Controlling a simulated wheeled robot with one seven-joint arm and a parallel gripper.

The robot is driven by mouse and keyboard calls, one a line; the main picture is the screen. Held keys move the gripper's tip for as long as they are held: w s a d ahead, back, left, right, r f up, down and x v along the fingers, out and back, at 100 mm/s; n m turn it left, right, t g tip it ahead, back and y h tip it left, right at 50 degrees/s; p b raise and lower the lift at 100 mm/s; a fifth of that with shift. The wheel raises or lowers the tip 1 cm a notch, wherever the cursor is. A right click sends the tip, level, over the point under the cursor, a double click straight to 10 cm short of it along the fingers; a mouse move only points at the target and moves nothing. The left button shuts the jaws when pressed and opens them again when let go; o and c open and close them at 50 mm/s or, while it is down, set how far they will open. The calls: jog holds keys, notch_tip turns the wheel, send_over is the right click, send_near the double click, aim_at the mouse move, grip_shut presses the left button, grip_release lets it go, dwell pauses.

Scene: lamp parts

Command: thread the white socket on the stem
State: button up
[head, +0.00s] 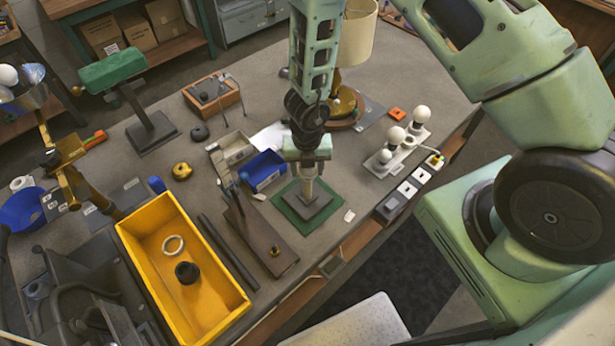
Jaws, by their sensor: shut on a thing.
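My gripper (308,164) points straight down above the green mat (283,206) and is shut on a pale cylindrical part, the white socket (308,179). Most of the socket is hidden by the jaws. A dark square lamp base (313,209) sits on the mat directly below, with a pale upright part above its middle. The socket and the stem line up closely in this view. I cannot tell where one ends and the other begins, or whether they are threaded together.
A yellow bin (205,313) with a white ring (173,245) and a black ring (187,272) stands at front left. A blue bin (263,171) is left of the mat. A bulb rack (397,150) stands at right. A finished-looking lamp (343,101) is behind my arm.

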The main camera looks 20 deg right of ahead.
jog(key=shift+s+f+m+b, duration=0.2)
jog(key=shift+m+b, duration=0.3)
jog(key=shift+m, duration=0.45)
jog(key=shift+s+f+m+b, duration=0.15)
jog(key=shift+m+b, duration=0.35)
jog(key=shift+m, duration=0.45)
jog(key=shift+w, duration=0.1)
jog(key=shift+c, duration=0.3)
jog(key=shift+c, duration=0.5)
jog(key=shift+m, duration=0.4)
jog(key=o, duration=1.3)
jog(key=shift+w, duration=0.1)
jog(key=shift+o, duration=0.2)
jog(key=shift+r, duration=0.15)
jog(key=shift+w, duration=0.1)
